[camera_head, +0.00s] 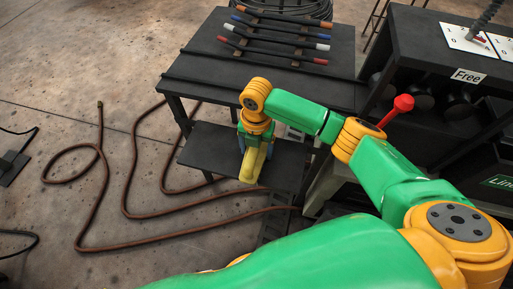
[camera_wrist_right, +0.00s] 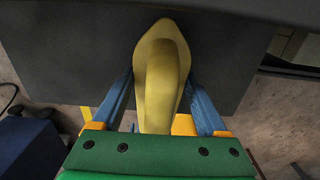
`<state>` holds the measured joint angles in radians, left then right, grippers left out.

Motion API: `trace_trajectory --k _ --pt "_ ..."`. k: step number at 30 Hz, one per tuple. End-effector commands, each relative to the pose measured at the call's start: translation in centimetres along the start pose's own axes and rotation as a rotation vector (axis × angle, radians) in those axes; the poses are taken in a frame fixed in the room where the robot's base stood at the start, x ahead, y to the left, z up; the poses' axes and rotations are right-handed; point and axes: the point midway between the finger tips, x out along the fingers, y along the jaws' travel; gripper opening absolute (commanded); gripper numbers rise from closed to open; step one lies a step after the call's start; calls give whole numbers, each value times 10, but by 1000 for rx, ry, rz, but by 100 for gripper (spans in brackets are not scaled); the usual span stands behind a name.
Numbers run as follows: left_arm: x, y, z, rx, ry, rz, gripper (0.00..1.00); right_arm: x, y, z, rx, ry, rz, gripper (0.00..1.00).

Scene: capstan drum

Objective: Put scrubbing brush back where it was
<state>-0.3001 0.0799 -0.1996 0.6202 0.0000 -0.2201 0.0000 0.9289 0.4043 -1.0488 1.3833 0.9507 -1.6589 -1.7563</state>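The scrubbing brush (camera_head: 251,164) is yellow, with an arched handle. In the head view it is at the dark lower shelf (camera_head: 204,151) of the black table, below my right gripper (camera_head: 256,146). In the right wrist view the brush (camera_wrist_right: 160,75) lies lengthwise between the two blue fingers of my right gripper (camera_wrist_right: 160,82). The fingertips meet its sides, so the gripper looks shut on it. The dark surface shows behind the brush. I cannot tell whether the brush touches the shelf. My left gripper is not in view.
Several dark bars with coloured ends (camera_head: 279,39) lie on the black tabletop (camera_head: 205,70). A black unit with a "Free" label (camera_head: 468,76) and a red-headed handle (camera_head: 402,104) stand right. A brown hose (camera_head: 98,180) lies on the floor to the left.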

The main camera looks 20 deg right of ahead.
Motion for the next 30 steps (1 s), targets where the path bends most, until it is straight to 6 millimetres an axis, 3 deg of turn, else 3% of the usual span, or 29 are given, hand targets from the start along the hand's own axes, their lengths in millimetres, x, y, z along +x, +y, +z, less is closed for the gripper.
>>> trace_trajectory --k 1,3,11,21,25,30 --pt "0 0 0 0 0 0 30 0 0 0 0 0 0 89" --pt "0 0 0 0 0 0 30 0 0 0 0 0 0 100" --pt "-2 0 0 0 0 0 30 -7 0 0 0 0 1 100" --pt "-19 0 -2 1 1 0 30 -97 1 1 -1 -3 3 100" --pt "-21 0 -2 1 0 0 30 -117 1 0 0 -1 2 100" --pt "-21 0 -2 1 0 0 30 -124 0 0 0 1 0 100"
